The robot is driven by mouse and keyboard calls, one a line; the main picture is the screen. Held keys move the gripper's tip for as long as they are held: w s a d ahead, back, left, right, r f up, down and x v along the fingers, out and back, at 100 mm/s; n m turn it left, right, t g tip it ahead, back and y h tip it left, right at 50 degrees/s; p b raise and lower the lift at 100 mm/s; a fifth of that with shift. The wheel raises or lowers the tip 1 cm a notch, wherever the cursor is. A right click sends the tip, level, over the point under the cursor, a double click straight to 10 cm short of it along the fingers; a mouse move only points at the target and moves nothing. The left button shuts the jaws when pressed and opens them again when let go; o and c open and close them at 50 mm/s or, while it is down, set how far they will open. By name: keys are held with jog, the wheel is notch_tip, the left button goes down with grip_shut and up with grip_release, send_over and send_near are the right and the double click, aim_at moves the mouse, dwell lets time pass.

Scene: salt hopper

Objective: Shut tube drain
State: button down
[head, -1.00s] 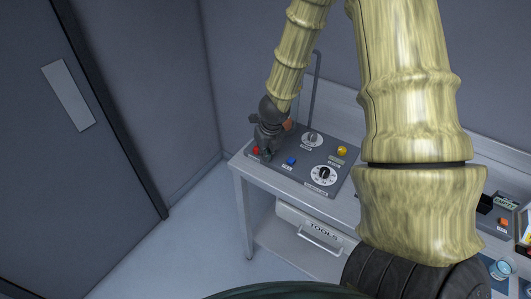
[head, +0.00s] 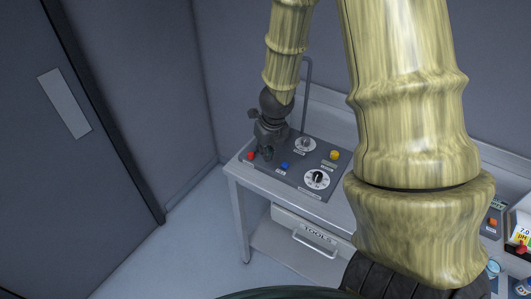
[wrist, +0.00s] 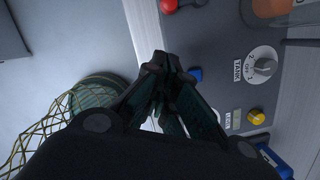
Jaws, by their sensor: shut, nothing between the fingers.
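The grey control panel (head: 283,183) lies on the bench top. It carries a red knob (head: 250,156), a blue button (head: 285,166), a yellow button (head: 334,155) and two white dials, one at the front (head: 318,179) and one at the back (head: 305,145). I cannot make out which control is the tube drain. The dial there is marked TANK (wrist: 262,66). I cannot tell whether the gripper touches anything.
A drawer marked TOOLS (head: 315,237) hangs under the bench. A netted round bin (wrist: 95,95) stands on the floor below the gripper. A thin bent pipe (head: 308,90) rises behind the panel. Small items (head: 495,225) stand on the bench at right.

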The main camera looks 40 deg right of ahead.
jog(key=shift+p+v, duration=0.45)
jog(key=shift+v, duration=0.85)
jog(key=shift+a+f, duration=0.1)
